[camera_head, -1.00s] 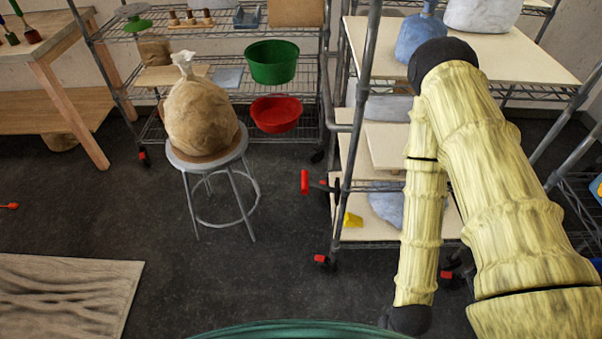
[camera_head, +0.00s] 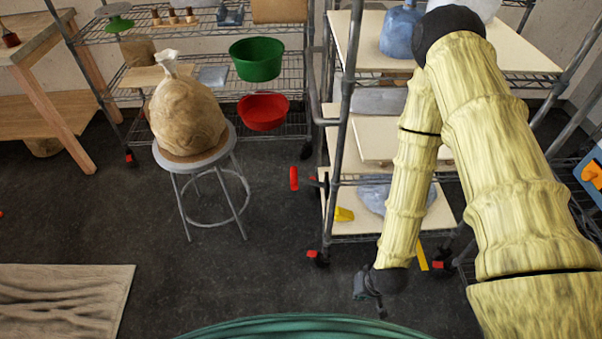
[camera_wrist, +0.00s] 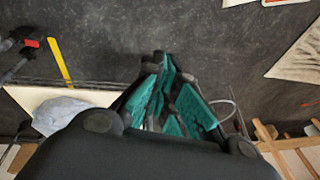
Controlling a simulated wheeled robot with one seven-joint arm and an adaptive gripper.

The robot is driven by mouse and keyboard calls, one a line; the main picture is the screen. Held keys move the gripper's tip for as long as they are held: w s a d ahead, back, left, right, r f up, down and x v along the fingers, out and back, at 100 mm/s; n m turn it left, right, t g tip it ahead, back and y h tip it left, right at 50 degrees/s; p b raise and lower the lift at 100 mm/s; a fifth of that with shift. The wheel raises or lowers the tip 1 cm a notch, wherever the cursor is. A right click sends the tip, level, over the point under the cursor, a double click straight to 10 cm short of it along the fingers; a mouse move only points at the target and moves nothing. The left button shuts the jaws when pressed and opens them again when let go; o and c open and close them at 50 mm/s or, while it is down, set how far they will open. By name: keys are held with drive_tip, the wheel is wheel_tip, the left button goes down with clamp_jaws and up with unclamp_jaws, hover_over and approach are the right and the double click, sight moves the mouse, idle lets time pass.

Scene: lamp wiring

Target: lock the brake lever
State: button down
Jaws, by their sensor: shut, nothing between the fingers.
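A red upright handle (camera_head: 294,178) juts out on the left side of the wire cart. Small red tabs sit at the cart's casters: a left front tab (camera_head: 312,254) and a right front tab (camera_head: 437,265). The right front tab also shows at the left of the wrist view (camera_wrist: 33,43). I cannot tell for sure which of these is the brake lever. My gripper (camera_head: 376,308) hangs low in front of the cart, between the two front casters and apart from both. In the wrist view its teal-padded fingers (camera_wrist: 160,60) are together and empty over the dark floor.
The cart's lower shelf (camera_head: 350,227) holds a yellow piece (camera_head: 344,214) and a grey-blue lump (camera_head: 375,190). A yellow strip (camera_head: 422,258) is near the right front caster. A stool (camera_head: 223,160) with a tied sack stands left of the cart. The floor between is clear.

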drive_tip(key=w+a+r+t+y, duration=0.1)
drive_tip(key=w+r, duration=0.4)
drive_tip(key=w, duration=0.5)
drive_tip(key=w+a+r+m+t+y, duration=0.1)
drive_tip(key=w+a+r+t, duration=0.2)
drive_tip(key=w, duration=0.7)
drive_tip(key=w+a+r+t+y+b, duration=0.1)
drive_tip(key=w+a+r+t, duration=0.2)
drive_tip(key=w, duration=0.7)
wheel_tip(320, 180, up, 5)
drive_tip(key=a, duration=0.2)
drive_tip(key=shift+w+a+f+m+y, duration=0.15)
drive_tip(key=shift+w+a+m+y, duration=0.1)
drive_tip(key=shift+a+m+y, duration=0.15)
drive_tip(key=shift+f, duration=0.1)
drive_tip(key=p, duration=0.2)
hover_over(303, 181)
wheel_tip(303, 181, down, 6)
drive_tip(key=shift+w+r, duration=0.1)
drive_tip(key=shift+r, duration=0.1)
drive_tip(key=shift+f, duration=0.1)
